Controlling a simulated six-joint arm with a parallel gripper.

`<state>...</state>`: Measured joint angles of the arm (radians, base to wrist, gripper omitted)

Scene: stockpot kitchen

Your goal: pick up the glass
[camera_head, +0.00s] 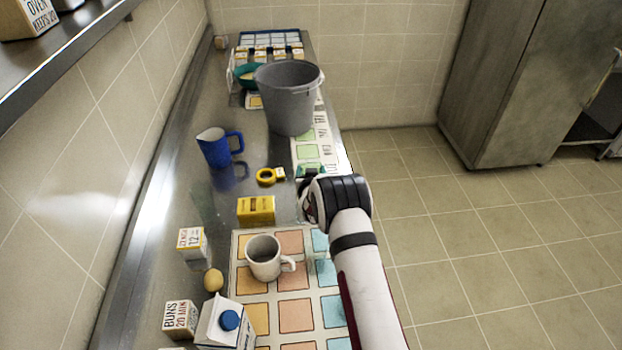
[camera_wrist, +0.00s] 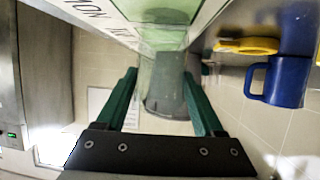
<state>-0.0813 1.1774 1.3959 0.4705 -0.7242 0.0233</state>
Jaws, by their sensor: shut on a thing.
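My gripper (camera_head: 308,188) is at the right edge of the counter, low over the strip of printed mat in front of the grey bucket. In the wrist view my two green fingers (camera_wrist: 160,76) stand apart with a clear, greenish glass (camera_wrist: 163,52) between them. The fingers are shut on the glass. The grey bucket shows through and behind it, so its outline is faint. In the head view the glass is mostly hidden by my gripper, and I cannot tell whether it touches the counter.
The grey bucket (camera_head: 289,100) stands beyond my gripper. A blue jug (camera_head: 215,147), yellow tape roll (camera_head: 267,176) and yellow box (camera_head: 256,210) lie to the left. A white mug (camera_head: 265,258) stands on the coloured mat (camera_head: 296,316). Open floor lies right of the counter.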

